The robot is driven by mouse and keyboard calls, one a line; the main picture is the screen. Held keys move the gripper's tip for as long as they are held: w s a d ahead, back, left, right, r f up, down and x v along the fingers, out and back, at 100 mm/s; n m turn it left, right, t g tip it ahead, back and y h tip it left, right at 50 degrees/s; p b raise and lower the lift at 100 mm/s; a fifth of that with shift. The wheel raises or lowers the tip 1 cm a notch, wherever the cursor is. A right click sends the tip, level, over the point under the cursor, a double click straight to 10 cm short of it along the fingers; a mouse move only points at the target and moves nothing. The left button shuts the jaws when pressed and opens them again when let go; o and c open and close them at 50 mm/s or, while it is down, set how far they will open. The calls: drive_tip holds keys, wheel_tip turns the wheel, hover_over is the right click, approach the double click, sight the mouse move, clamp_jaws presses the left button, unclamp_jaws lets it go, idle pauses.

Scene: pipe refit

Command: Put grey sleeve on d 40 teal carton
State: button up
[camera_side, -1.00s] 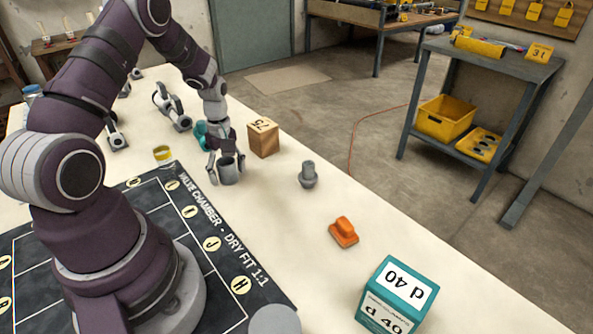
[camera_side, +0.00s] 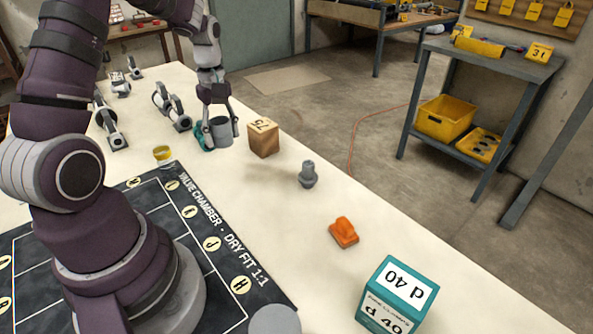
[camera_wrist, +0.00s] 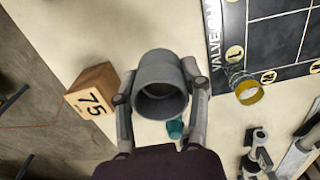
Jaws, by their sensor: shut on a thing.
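The grey sleeve (camera_side: 222,131) is held between the two fingers of my gripper (camera_side: 221,119), raised above the table beside the wooden block. In the wrist view the sleeve (camera_wrist: 161,86) shows its open round end, with the fingers of my gripper (camera_wrist: 162,92) shut on its left and right sides. The teal carton (camera_side: 397,294), marked "d 40" on its top and side, stands at the front right of the table, far from my gripper. Its top is bare.
A wooden block marked 75 (camera_side: 263,138), a grey fitting (camera_side: 308,174) and an orange part (camera_side: 343,232) stand between sleeve and carton. A teal part (camera_wrist: 175,128) lies behind the sleeve. A yellow-rimmed clear piece (camera_side: 163,155) stands by the dark mat (camera_side: 150,196).

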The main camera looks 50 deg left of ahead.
drive_tip(key=w+d+r+m, duration=0.15)
drive_tip(key=d+m, duration=0.25)
drive_tip(key=d, duration=0.4)
drive_tip(key=d+r+m, duration=0.2)
drive_tip(key=d+m, duration=0.2)
drive_tip(key=d, duration=0.4)
drive_tip(key=s+d+r+m, duration=0.2)
drive_tip(key=s+d+m, duration=0.85)
drive_tip(key=d, duration=0.25)
hover_over(404, 285)
drive_tip(key=shift+s+a+f+n, duration=0.35)
drive_tip(key=shift+s+f, duration=0.05)
drive_tip(key=shift+f, duration=0.25)
drive_tip(key=shift+w+d, duration=0.35)
drive_tip(key=shift+w, duration=0.05)
drive_tip(key=shift+f, duration=1.8)
